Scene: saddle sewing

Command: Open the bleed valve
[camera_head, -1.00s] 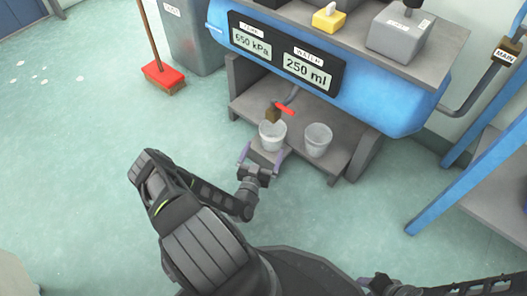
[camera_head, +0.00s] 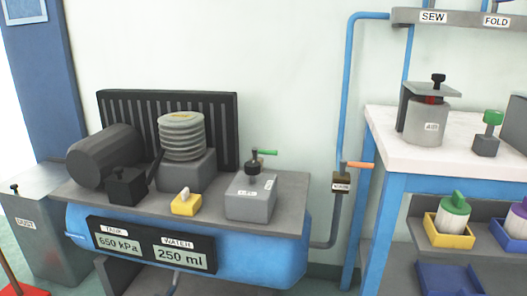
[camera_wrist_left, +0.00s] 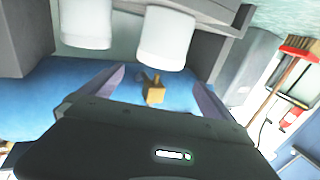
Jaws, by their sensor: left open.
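The bleed valve shows in the left wrist view as a small brass-coloured body (camera_wrist_left: 154,91) in front of the blue tank (camera_wrist_left: 68,84). Its red lever cannot be made out there. My left gripper (camera_wrist_left: 154,76) is open, its two pale purple fingers either side of the valve in the picture; nothing is held and I see no contact. The wrist picture appears upside down. In the head view the tank (camera_head: 270,252) carries a panel (camera_head: 150,245) reading 650 kPa and 250 ml. The valve and both grippers are out of the head view.
Two white cups (camera_wrist_left: 85,25) (camera_wrist_left: 165,38) are close to the gripper in the wrist view. A red broom (camera_wrist_left: 299,50) stands to the side. In the head view a main valve with an orange handle (camera_head: 358,164) is on the pipe, beside the blue-framed workbench (camera_head: 385,220).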

